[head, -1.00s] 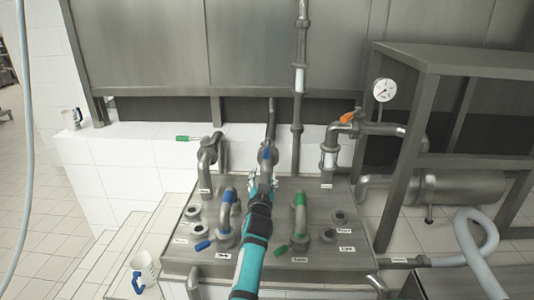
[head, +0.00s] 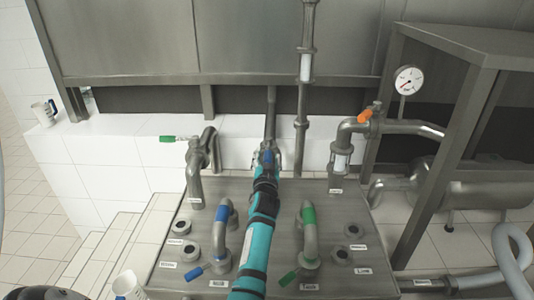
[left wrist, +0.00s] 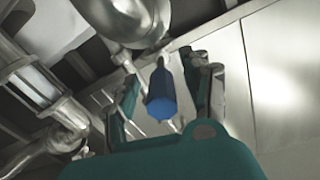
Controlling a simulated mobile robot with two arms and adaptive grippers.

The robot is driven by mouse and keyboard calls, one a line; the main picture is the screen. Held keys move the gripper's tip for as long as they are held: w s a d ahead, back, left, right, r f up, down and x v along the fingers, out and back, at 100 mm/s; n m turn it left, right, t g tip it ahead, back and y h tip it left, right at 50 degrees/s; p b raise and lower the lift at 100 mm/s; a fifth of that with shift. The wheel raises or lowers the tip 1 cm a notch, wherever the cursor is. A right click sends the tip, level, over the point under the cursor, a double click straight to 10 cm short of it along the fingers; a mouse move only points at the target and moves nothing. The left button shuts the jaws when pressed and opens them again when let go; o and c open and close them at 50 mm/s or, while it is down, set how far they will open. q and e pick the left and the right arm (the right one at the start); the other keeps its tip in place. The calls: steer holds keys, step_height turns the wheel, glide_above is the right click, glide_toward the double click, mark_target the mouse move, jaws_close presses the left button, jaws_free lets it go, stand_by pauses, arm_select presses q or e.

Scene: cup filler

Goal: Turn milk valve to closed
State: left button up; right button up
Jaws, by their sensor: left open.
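A blue valve handle (head: 268,156) is on the middle pipe at the back of the steel filler plate (head: 345,235). I cannot read its label, so I cannot tell whether it is the milk valve. My left gripper (head: 267,162) is at this handle, its arm coming up from the bottom. In the left wrist view the blue handle (left wrist: 163,92) lies between the two open fingers of the left gripper (left wrist: 166,95). I cannot tell whether a finger touches it. My arm hides part of the pipe below. My right gripper is not in view.
A pressure gauge (head: 408,80) stands at the right. A mug (head: 43,112) sits on the white ledge.

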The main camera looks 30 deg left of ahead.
arm_select(q)
steer(key=shift+s+d+r, duration=0.15)
steer(key=shift+r, duration=0.1)
steer(key=shift+c, duration=0.4)
steer(key=shift+f, duration=0.1)
jaws_close()
